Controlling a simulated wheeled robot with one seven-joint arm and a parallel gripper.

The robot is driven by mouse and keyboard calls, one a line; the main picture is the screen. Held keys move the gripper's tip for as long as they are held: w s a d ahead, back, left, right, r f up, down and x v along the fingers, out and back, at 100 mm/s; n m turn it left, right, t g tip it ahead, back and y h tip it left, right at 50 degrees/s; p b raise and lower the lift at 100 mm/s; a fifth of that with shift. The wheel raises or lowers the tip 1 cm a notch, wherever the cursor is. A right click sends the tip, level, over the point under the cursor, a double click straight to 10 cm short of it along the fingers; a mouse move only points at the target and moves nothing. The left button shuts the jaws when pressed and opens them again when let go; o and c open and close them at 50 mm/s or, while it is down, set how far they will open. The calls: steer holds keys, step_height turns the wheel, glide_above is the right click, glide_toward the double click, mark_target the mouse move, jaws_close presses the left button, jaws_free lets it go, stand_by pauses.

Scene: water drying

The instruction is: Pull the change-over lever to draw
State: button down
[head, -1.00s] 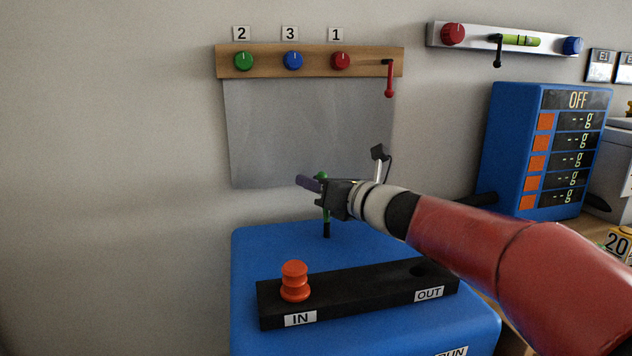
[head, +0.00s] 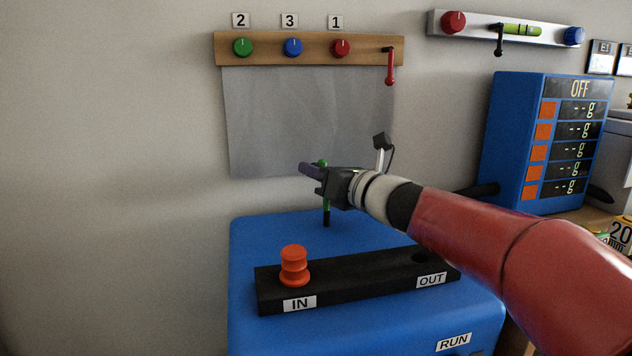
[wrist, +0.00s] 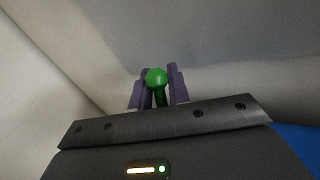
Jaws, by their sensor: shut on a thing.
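A green lever with a round knob (wrist: 157,77) rises from the top of the blue box (head: 262,232), near its back. In the head view the lever's green shaft (head: 326,210) shows below my gripper, with a black lower end at the box top. My gripper (head: 314,171) is shut on the lever just below its knob. In the wrist view the knob sits between the two purple fingers of my gripper (wrist: 160,88). Part of the lever is hidden behind the fingers. I see no "draw" label.
A black bar on the box front carries an orange knob (head: 294,266) at the IN label (head: 299,304) and a hole near the OUT label (head: 431,280). A RUN label (head: 454,342) is lower right. A grey sheet (head: 305,125) hangs behind. A blue display unit (head: 513,150) stands right.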

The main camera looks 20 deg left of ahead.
steer(key=shift+s+d+y+b, duration=0.15)
steer(key=shift+y+b, duration=0.15)
steer(key=shift+b, duration=0.5)
steer(key=shift+r, duration=0.15)
steer(key=c, duration=1.5)
jaws_free()
steer(key=v, duration=0.7)
steer(key=shift+s+d+b, duration=0.25)
steer(key=shift+d+b, duration=0.05)
steer(key=shift+b, duration=0.05)
